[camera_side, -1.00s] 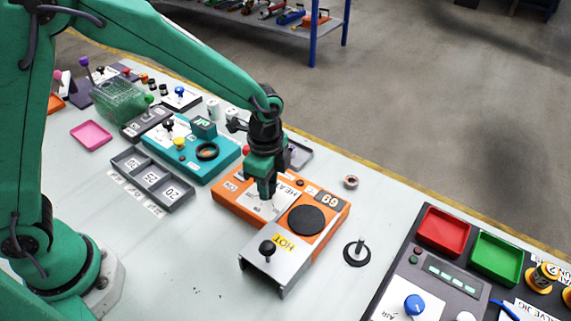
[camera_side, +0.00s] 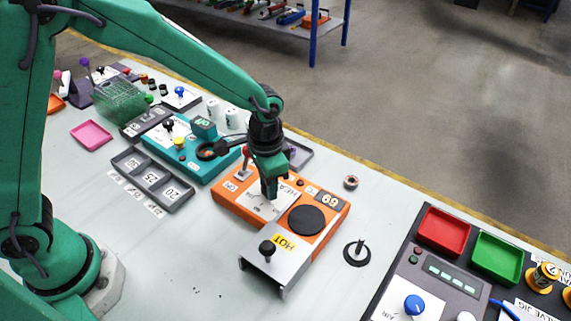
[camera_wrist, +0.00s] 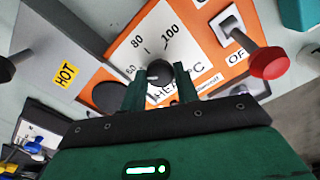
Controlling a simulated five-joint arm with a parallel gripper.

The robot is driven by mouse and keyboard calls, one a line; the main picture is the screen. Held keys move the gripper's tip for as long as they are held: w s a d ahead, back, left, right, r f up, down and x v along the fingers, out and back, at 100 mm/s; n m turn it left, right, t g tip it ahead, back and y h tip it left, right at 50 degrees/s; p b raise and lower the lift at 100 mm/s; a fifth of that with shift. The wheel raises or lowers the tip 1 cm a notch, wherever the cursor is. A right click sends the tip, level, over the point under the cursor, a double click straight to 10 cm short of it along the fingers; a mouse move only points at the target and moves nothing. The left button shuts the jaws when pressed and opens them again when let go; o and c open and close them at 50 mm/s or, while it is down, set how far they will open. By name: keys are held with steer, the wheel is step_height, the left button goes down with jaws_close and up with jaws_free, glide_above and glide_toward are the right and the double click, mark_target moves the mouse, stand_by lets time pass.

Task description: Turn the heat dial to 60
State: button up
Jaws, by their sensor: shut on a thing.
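The orange heat unit (camera_side: 232,205) stands on the table in the side view, with a white dial plate on top. My gripper (camera_side: 269,195) points down over that plate and mostly hides the dial there. In the wrist view the dark heat dial (camera_wrist: 159,82) sits between the two fingers of my gripper (camera_wrist: 162,86), which are shut on it. The white scale (camera_wrist: 150,38) shows 60, 80 and 100 beyond the dial. I cannot tell surely which mark the dial points at. The unit's dark display (camera_side: 328,197) appears to read 69.
A red-knobbed switch (camera_wrist: 268,62) stands close to my gripper on the unit. A round black plate (camera_side: 306,220) and a grey cover marked HOT (camera_side: 275,262) lie on its other side. A teal unit (camera_side: 205,168) stands to the left.

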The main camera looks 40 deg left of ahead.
steer(key=shift+r+n, duration=0.1)
steer(key=shift+n, duration=0.5)
steer(key=o, duration=1)
steer(key=shift+c, duration=0.2)
steer(key=shift+r, duration=3.85)
